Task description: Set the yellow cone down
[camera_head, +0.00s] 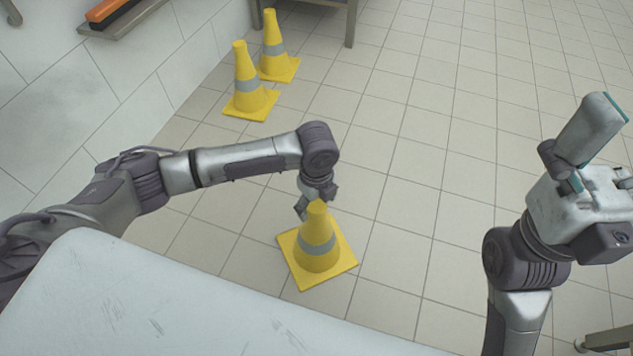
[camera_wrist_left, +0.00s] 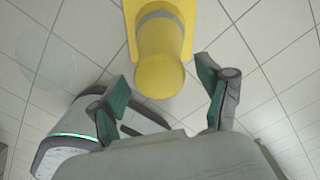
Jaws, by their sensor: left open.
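A yellow cone (camera_head: 318,250) with a grey band stands upright on the tiled floor in the head view, in front of my body. My left gripper (camera_head: 312,205) is just above and beside its tip, pointing down. In the left wrist view the cone (camera_wrist_left: 160,62) lies ahead of the spread fingers of my left gripper (camera_wrist_left: 163,98), which are apart and not closed on it. My right gripper (camera_head: 590,140) is raised at the right of the head view; whether its fingers are open is unclear.
Two more yellow cones (camera_head: 248,88) (camera_head: 274,52) stand near the wall at the back left. A table leg (camera_head: 351,22) and an orange object (camera_head: 106,10) on a wall shelf show at the top. The tiled floor between the arms is clear.

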